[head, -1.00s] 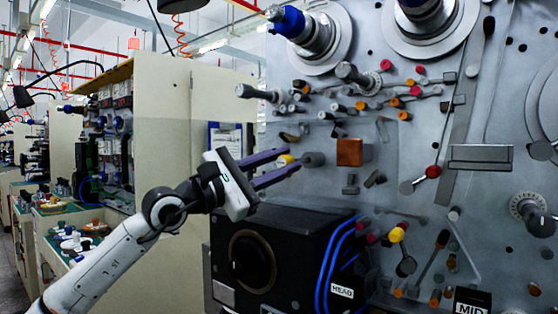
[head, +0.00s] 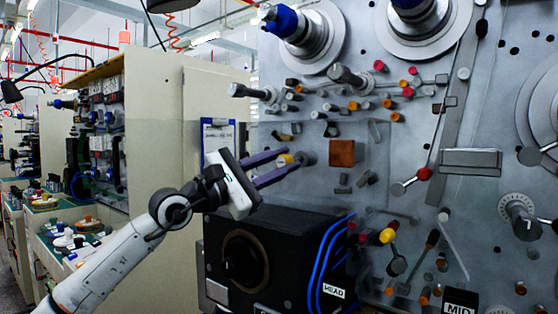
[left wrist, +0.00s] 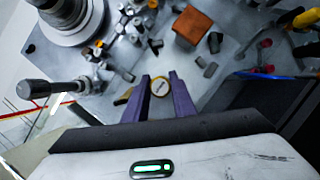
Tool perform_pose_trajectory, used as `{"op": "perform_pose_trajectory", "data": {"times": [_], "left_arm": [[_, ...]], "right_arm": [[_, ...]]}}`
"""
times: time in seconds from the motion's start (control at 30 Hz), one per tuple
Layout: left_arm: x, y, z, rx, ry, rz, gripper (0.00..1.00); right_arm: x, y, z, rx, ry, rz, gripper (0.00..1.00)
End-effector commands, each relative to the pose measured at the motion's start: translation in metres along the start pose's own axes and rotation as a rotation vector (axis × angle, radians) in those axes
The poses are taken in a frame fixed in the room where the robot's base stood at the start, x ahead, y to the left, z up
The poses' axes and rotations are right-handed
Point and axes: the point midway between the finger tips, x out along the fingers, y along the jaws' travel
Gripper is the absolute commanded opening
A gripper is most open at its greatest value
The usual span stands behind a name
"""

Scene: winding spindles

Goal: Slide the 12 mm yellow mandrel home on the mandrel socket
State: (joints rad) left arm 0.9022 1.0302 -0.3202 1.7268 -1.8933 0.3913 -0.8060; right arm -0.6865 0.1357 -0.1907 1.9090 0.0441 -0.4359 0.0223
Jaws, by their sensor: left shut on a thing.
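My left gripper (head: 287,161) has its two purple fingers shut on the yellow mandrel (head: 284,160), in front of the grey panel. In the left wrist view the mandrel (left wrist: 160,88) shows end-on between the fingers (left wrist: 159,80), as a yellow ring with a pale face. A short grey cylinder (head: 307,158), which looks like the mandrel socket, stands just right of the mandrel. The two lie nearly in line in the head view. The mandrel hides their meeting place in the left wrist view, so I cannot tell whether they touch. My right gripper is out of view.
An orange-brown block (head: 342,153) sits on the panel right of the socket. A black box (head: 270,255) with blue cables is below my gripper. Several pegs and rollers crowd the panel above. Another yellow-capped peg (head: 387,236) is lower right.

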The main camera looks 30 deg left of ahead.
Motion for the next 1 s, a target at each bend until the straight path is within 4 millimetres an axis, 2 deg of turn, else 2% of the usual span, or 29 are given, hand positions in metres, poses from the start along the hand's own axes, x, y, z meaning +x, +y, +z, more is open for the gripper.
{"op": "perform_pose_trajectory", "data": {"times": [0.03,0.13,0.17,0.43,0.53,0.67,0.9,1.0], "left_arm": [[0.001,0.000,0.000,0.000,-0.001,0.001,0.27],[0.000,0.000,0.000,0.000,-0.001,0.001,0.44],[0.000,0.000,0.000,0.000,-0.001,0.001,0.45],[-0.001,0.000,-0.001,0.001,0.000,0.000,0.45],[-0.008,-0.001,-0.003,0.003,0.002,0.001,0.45],[-0.029,-0.004,-0.005,0.005,0.003,-0.001,0.45],[-0.077,-0.006,-0.006,0.007,0.005,-0.001,0.45],[-0.090,-0.004,-0.006,0.002,0.004,0.000,0.45]], "right_arm": [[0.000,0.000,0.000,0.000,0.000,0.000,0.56],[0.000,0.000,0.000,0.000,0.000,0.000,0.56],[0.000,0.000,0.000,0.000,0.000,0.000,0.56],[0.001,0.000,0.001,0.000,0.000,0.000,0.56],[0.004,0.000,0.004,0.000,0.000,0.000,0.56],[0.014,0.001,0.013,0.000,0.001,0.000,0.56],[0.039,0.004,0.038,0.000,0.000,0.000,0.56],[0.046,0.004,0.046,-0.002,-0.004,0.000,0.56]]}}
